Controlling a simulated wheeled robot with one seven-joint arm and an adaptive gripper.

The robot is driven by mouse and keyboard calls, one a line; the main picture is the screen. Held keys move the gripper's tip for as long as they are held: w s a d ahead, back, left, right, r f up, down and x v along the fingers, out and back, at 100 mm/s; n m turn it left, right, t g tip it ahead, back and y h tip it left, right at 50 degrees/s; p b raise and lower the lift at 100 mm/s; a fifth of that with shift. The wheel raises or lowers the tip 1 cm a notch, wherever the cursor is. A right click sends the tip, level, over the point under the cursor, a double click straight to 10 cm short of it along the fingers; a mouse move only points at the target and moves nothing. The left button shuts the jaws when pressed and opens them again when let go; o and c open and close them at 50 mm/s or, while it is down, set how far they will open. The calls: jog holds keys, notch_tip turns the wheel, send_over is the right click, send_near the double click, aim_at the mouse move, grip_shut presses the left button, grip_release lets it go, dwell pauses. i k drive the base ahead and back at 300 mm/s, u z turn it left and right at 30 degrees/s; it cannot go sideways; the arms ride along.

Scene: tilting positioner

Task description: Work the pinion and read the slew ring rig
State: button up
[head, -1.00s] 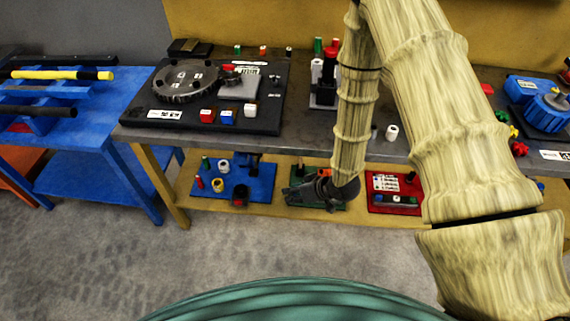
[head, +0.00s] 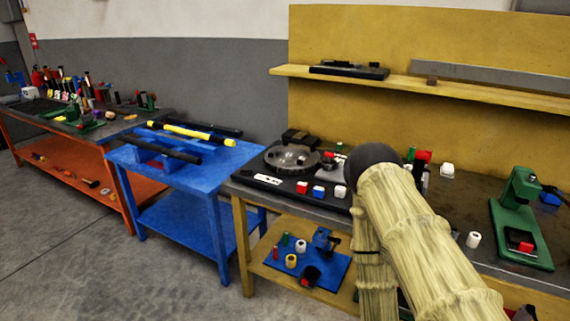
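The slew ring rig is a black base plate (head: 283,197) on the left end of the grey bench top. Its grey toothed ring (head: 292,158) lies flat on it. A small dark part beside the ring's right edge may be the pinion, but it is too small to tell. Red (head: 302,187), blue (head: 319,192) and white (head: 340,191) blocks sit along the front right of the plate, near a white label (head: 267,180). My arm stands right of the rig. My gripper is out of view, below the picture or behind the arm.
A blue table (head: 225,157) with yellow and black bars stands left of the bench. A blue mat (head: 333,275) with small parts lies on the yellow lower shelf (head: 262,262). A green fixture (head: 522,225) stands at the right. Grey floor is clear in front.

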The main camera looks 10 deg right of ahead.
aim_at(329, 163)
jog(key=u, duration=0.25)
jog(key=k, duration=0.5)
jog(key=z, duration=0.85)
jog(key=i, duration=1.4)
jog(key=u, duration=0.25)
